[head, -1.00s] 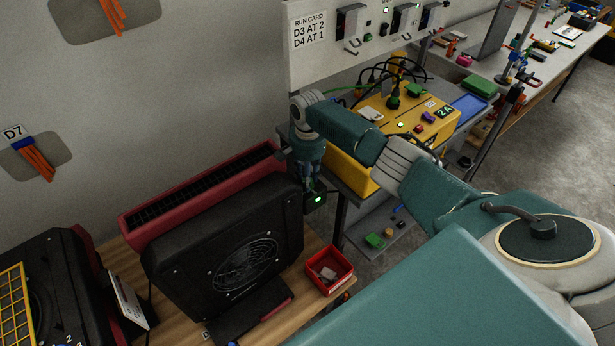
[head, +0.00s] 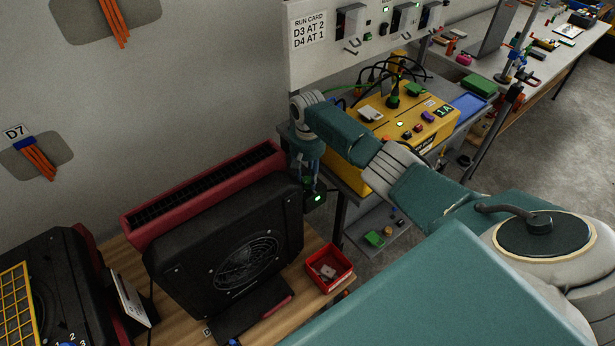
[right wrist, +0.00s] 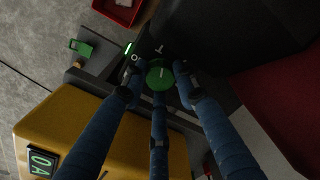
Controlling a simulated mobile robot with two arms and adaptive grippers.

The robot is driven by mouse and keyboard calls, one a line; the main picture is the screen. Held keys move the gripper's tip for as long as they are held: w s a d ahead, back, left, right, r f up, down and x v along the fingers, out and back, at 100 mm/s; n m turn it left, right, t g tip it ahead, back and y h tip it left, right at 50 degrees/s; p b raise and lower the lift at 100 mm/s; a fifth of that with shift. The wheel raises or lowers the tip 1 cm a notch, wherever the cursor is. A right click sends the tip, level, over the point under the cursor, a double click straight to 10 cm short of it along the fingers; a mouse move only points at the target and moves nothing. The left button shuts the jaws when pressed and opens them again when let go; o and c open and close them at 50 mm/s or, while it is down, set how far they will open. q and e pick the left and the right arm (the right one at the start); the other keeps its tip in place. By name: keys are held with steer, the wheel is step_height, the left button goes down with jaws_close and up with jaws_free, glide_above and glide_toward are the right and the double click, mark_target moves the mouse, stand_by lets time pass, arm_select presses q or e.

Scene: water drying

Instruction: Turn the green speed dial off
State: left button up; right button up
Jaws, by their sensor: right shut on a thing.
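The green speed dial (right wrist: 160,77) is round with a white pointer line and sits on a dark box by the black fan (head: 247,262). The marks O and 1 show beside it, and its pointer line points roughly toward the 1. My right gripper (right wrist: 157,83) has its blue fingers around the dial, shut on it. In the head view my right gripper (head: 310,183) reaches down behind the fan's right edge, above a small box with a lit green light (head: 318,198); the dial is hidden there. My left gripper is not in view.
A red bin (head: 344,277) stands on the wooden bench right of the fan. A yellow power box (head: 440,127) with cables stands behind my right arm. A red heater-like unit (head: 135,232) stands behind the fan. Another dark fan (head: 75,290) is at the left.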

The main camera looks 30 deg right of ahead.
mark_target(308, 180)
stand_by(0.5)
steer(key=o, duration=0.9)
steer(key=shift+c, duration=0.2)
step_height(308, 180, up, 12)
